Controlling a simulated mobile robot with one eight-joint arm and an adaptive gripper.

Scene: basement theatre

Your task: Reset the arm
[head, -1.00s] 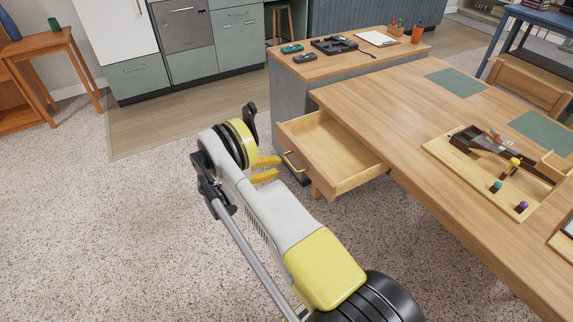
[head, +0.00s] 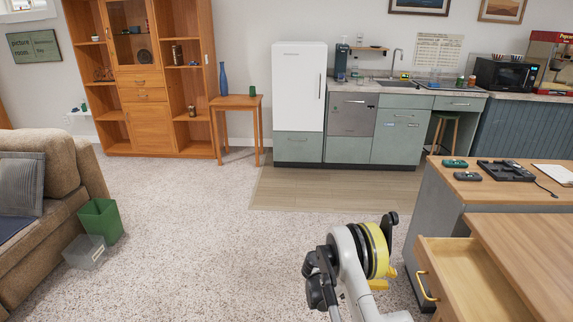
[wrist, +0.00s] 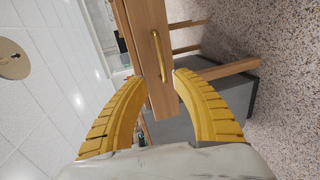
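My arm shows at the lower middle-right of the head view, with a black-and-yellow wrist joint. My gripper (wrist: 158,78) shows two curved yellow fingers in the wrist view, spread apart with nothing held. In the head view its fingers are mostly hidden behind the wrist, with yellow parts just left of the open drawer (head: 463,268). The drawer's brass handle (head: 427,287) is close to the right of the gripper. In the wrist view the drawer front and handle (wrist: 158,55) lie beyond and between the fingertips, apart from them.
The wooden table (head: 530,250) and grey cabinet (head: 428,205) stand at right. A sofa (head: 40,220), green bin (head: 100,220) and clear bin (head: 85,252) are at left. A fridge (head: 299,90) and small table (head: 236,103) stand at the back. The carpet (head: 200,240) between is clear.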

